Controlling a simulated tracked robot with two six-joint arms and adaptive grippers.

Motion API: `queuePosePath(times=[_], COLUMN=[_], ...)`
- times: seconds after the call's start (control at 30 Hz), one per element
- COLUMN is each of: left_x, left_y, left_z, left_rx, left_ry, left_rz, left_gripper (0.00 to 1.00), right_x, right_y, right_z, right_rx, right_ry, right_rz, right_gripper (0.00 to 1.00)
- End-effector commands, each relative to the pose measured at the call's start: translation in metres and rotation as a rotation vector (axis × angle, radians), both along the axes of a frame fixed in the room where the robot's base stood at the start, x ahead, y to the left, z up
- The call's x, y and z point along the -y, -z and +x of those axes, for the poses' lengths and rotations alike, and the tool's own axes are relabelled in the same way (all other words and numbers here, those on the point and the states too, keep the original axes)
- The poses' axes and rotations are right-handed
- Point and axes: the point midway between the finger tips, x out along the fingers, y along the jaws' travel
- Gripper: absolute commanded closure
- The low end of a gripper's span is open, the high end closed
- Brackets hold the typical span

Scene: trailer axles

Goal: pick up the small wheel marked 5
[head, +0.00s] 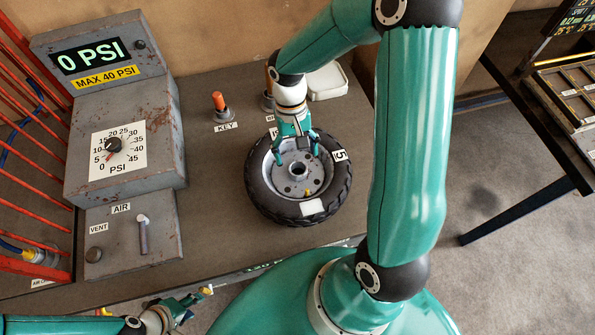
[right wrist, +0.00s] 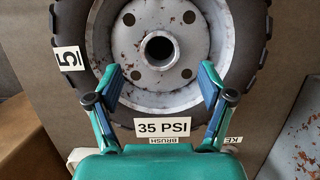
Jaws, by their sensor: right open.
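The small wheel marked 5 (head: 262,198) lies flat on the grey bench, a black tyre around a grey, rust-flecked rim with a hollow hub. It fills much of the right wrist view (right wrist: 262,30), with the 5 label at left and a 35 PSI label nearest the camera. My right gripper (head: 297,150) is over the wheel's far side. Its open, empty fingers also show in the right wrist view (right wrist: 160,75), spread over the rim short of the hub; I cannot tell if they touch. My left gripper (head: 196,303) is low at the bench's front edge, its opening unclear.
A grey inflator box (head: 125,140) with a dial stands left of the wheel; its display reads 0 PSI, MAX 40 PSI. An orange-handled key (head: 219,104) and a white tray (head: 327,82) are behind. Red bars (head: 30,95) line the left. Another table (head: 545,125) stands right.

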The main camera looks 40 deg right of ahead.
Motion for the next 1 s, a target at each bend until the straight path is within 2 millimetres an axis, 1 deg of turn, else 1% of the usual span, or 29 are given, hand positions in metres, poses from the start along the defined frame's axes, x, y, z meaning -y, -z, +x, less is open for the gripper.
queuePosePath(times=[0.17,0.2,0.3,0.4,0.6,0.97,1.0], left_x=[0.0,0.0,0.0,0.0,0.0,0.0,0.0], left_y=[-0.011,-0.011,-0.012,-0.012,-0.011,-0.011,-0.011], left_z=[0.0,0.0,0.0,0.0,0.0,0.0,0.0], left_rx=[0.0,0.0,0.0,0.0,0.0,0.0,0.0], left_ry=[0.0,0.0,0.0,0.0,0.0,0.0,0.0], left_rz=[0.0,0.0,0.0,0.0,0.0,0.0,0.0], left_gripper=[0.6,0.6,0.6,0.6,0.6,0.6,0.6], right_x=[-0.004,-0.004,-0.006,-0.006,-0.006,-0.006,-0.006], right_y=[0.022,0.029,0.04,0.045,0.045,0.045,0.045], right_z=[-0.006,-0.007,-0.009,-0.01,-0.01,-0.009,-0.009], right_rx=[-0.007,-0.006,-0.005,-0.002,0.0,0.0,0.0], right_ry=[-0.001,0.0,-0.001,-0.001,-0.001,-0.001,-0.001], right_rz=[0.003,0.002,0.002,0.001,0.0,0.0,0.0], right_gripper=[0.19,0.19,0.19,0.19,0.19,0.79,0.86])
